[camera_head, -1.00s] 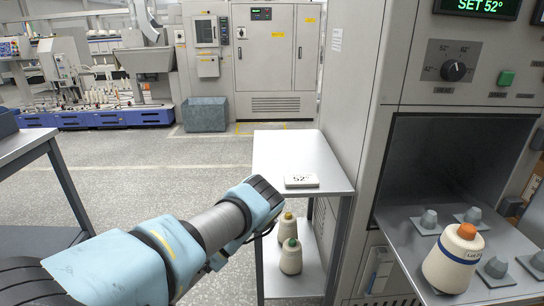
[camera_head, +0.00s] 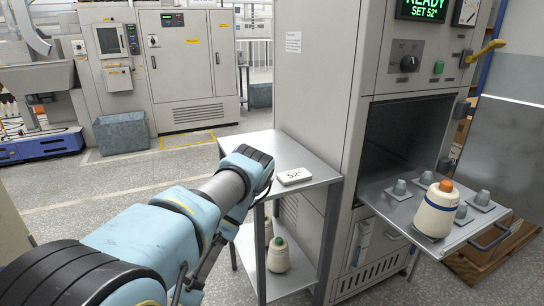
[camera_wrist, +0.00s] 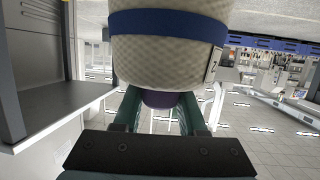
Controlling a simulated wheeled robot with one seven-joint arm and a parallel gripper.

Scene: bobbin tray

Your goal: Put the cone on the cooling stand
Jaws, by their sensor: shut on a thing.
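In the wrist view my gripper (camera_wrist: 160,104) is shut on a cream cone (camera_wrist: 168,55) with a blue band and a purple lower part between the fingers. A label shows on its right side; its top is cut off by the picture edge. In the head view my arm hides the gripper and this cone. A grey two-level stand (camera_head: 303,161), perhaps the cooling stand, is in the middle, just right of my arm. A white "52°" card (camera_head: 294,176) lies on its top. Another cream cone (camera_head: 436,218) with an orange tip stands on the pulled-out tray (camera_head: 408,205).
The grey oven (camera_head: 330,100) stands right of the stand; its display reads "READY SET 52°". The tray has several grey pegs (camera_head: 482,196). Cones (camera_head: 278,259) stand on the stand's lower shelf. The stand's top is bare around the card. A grey bin (camera_head: 122,133) stands farther back.

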